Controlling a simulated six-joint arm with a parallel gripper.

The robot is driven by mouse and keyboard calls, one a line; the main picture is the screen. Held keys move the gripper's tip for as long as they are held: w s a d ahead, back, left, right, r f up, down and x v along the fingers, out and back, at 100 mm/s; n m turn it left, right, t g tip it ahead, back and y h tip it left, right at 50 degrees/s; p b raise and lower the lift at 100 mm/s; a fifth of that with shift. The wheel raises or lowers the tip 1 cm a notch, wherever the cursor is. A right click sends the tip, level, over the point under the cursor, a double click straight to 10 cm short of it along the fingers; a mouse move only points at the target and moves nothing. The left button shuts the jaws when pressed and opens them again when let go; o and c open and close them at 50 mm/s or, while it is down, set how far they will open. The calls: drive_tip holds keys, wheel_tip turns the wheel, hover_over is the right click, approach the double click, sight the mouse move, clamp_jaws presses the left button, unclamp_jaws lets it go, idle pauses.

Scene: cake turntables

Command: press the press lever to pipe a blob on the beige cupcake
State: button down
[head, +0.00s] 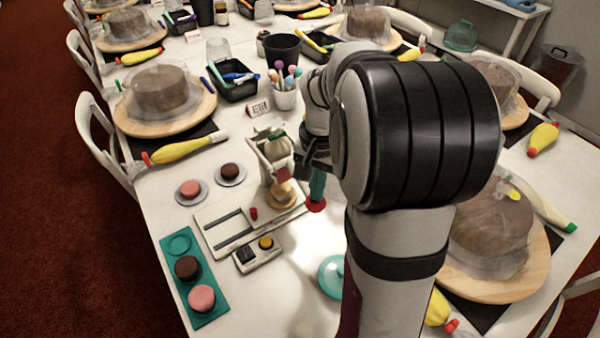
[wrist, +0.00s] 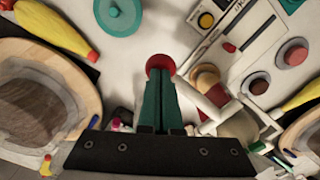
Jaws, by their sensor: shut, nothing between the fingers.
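The piping press (head: 277,148) stands on a white base with rails, with a whitish bag in its frame. The beige cupcake (head: 282,194) sits beneath its red nozzle part (head: 282,174); the cupcake also shows in the wrist view (wrist: 206,77). The press lever ends in a round red pad (head: 316,206), also in the wrist view (wrist: 158,62), with a pale arm (wrist: 195,94) running to the press. My gripper (head: 317,196) has teal fingers, shut and empty, pointing down with their tips at the red pad. I cannot tell whether they press it. The cupcake's top is partly hidden.
A control box (head: 257,251) with a yellow button stands in front of the press. A teal tray (head: 193,285) with cupcakes lies front left, and two plated cupcakes (head: 190,190) (head: 231,172) lie left. A teal lid (head: 331,276) lies right. A brush cup (head: 285,97) stands behind.

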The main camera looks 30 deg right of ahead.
drive_tip(key=shift+f, duration=1.65)
idle(5.1)
wheel_tip(320, 180, up, 9)
drive_tip(key=shift+r, duration=0.1)
idle(0.4)
